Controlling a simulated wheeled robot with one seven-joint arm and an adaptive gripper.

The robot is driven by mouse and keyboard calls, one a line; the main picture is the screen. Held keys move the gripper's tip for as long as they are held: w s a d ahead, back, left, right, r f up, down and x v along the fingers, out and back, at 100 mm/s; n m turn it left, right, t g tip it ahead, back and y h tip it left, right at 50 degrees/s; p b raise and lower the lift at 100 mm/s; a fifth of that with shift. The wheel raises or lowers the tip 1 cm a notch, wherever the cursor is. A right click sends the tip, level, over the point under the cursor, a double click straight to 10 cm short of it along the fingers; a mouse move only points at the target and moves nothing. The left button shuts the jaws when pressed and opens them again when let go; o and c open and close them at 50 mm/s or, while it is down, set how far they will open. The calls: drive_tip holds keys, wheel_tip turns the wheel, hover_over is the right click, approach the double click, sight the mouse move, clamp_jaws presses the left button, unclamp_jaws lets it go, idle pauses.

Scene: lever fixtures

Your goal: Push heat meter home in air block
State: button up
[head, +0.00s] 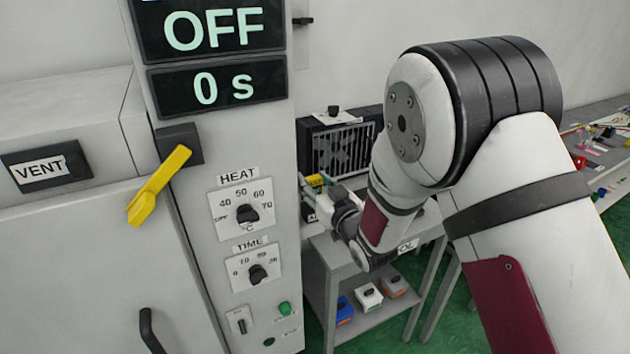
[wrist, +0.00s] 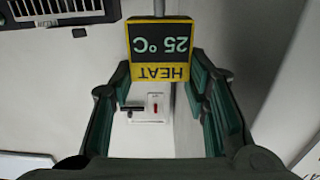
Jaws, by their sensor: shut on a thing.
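The heat meter (wrist: 160,50) is a yellow block with a dark face reading "25 °C" and "HEAT", upside down in the wrist view. A thin grey stem shows at its far end. My gripper (wrist: 155,85) is shut on the meter, with one dark green finger at each side. In the head view, my gripper (head: 322,203) is small and partly hidden by my arm, beside a small yellow shape (head: 315,181) that looks like the meter. I cannot make out the air block for certain, nor how far the meter sits in it.
A black grilled box (head: 340,150) stands behind my gripper on a grey table. Small boxes (head: 368,296) sit on its lower shelf. A tall panel with HEAT and TIME dials (head: 248,213) and a yellow lever (head: 158,187) stands left. A cluttered bench (head: 605,150) is at right.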

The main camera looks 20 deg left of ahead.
drive_tip(key=shift+f, duration=0.45)
drive_tip(key=o, duration=1.2)
drive_tip(key=v, duration=1.2)
drive_tip(key=shift+s, duration=0.1)
